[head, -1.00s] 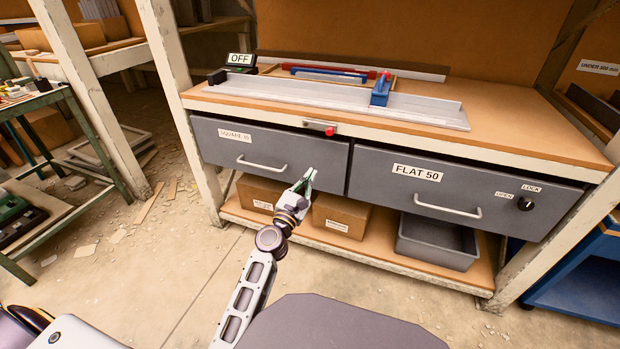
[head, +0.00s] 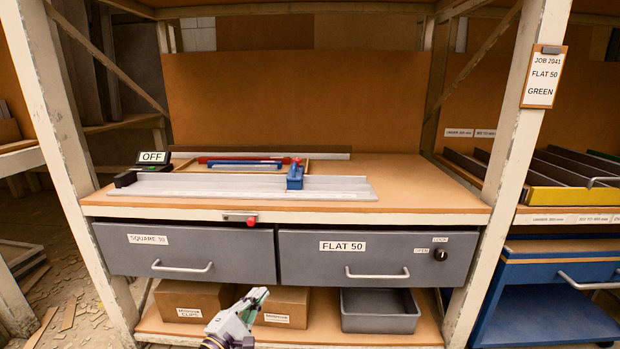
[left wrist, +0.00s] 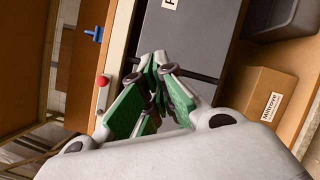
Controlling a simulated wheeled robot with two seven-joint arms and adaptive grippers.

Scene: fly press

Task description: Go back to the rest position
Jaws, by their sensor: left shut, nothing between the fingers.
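My left gripper (head: 256,298) is low in the head view, in front of the lower shelf and below the grey drawers. Its green-padded fingers are shut with nothing between them. It also shows in the left wrist view (left wrist: 150,95), apart from the bench front. The drawer labelled SQUARE 30 (head: 185,252) and the drawer labelled FLAT 50 (head: 375,258) both look closed. My right gripper is in neither view now.
The bench top (head: 420,185) carries a metal rail (head: 240,187) with a blue stop (head: 295,176). Cardboard boxes (head: 190,298) and a grey bin (head: 380,312) stand on the lower shelf. A job card (head: 544,77) hangs on the right post. A blue cabinet (head: 550,290) stands at right.

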